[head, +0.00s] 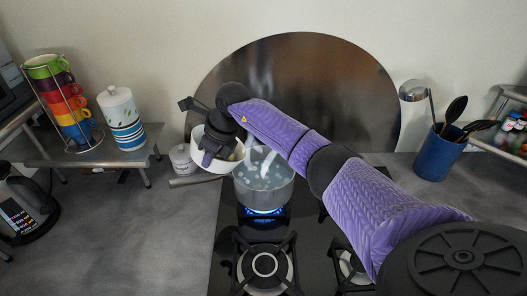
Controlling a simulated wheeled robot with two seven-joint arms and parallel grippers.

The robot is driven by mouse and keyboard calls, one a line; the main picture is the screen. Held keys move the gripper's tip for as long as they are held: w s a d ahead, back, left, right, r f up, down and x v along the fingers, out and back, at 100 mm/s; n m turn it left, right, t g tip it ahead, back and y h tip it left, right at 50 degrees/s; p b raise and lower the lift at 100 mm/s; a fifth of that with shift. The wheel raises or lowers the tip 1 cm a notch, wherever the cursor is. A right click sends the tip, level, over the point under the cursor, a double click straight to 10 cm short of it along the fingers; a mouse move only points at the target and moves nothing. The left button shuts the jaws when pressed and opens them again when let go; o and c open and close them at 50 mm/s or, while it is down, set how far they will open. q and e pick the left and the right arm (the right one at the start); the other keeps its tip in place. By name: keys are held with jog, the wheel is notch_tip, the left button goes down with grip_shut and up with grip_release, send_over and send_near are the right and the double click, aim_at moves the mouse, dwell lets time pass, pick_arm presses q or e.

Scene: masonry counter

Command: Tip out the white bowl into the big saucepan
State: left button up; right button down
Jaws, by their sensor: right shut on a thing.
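The big saucepan (264,190) is grey and stands on a lit burner, its handle pointing left. It holds liquid with pale bubbles or bits, and steam rises from it. My right gripper (207,158) is shut on the white bowl (203,164) at its near left side. The bowl is held up at the saucepan's upper left, overlapping its rim in the picture. Something yellowish shows inside the bowl, partly hidden by the gripper. I cannot tell how far the bowl is tilted. My left gripper is not in view.
A small white pot (181,160) stands left of the bowl. The blue flame (263,211) burns under the saucepan. A cup rack (68,105), a striped canister (122,120) and a kettle (30,205) are at left, a blue utensil holder (437,155) at right.

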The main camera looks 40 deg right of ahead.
jog(key=shift+d+r, duration=0.1)
jog(key=shift+s+d+r+y, duration=0.15)
jog(key=shift+d+r+y, duration=0.05)
jog(key=shift+d+y, duration=0.1)
jog(key=shift+s+d+r+t+y, duration=0.2)
jog(key=shift+d+r+t+y, duration=0.1)
jog(key=shift+d+t, duration=0.1)
jog(key=shift+s+d+r+y+b, duration=0.2)
jog(key=shift+d+r+y+b, duration=0.15)
jog(key=shift+y+b, duration=0.2)
jog(key=shift+s+d+r+t+y+b, duration=0.25)
jog(key=shift+d+r+t+y+b, duration=0.3)
jog(key=shift+b, duration=0.1)
dwell(0.5)
jog(key=shift+s+d+r+m+t+y+b, duration=0.3)
jog(key=shift+d+r+t+y+b, duration=0.2)
jog(key=shift+y+b, duration=0.4)
dwell(0.4)
jog(key=shift+s+d+r+y+b, duration=0.1)
jog(key=shift+d+r+y+b, duration=0.15)
jog(key=shift+d+y+b, duration=0.15)
jog(key=shift+s+d+r+t+y+b, duration=0.25)
jog(key=shift+d+t+y+b, duration=0.1)
jog(key=shift+y+b, duration=0.2)
dwell(0.3)
jog(key=shift+d+r+b, duration=0.1)
jog(key=shift+d+b, duration=0.1)
jog(key=shift+b, duration=0.1)
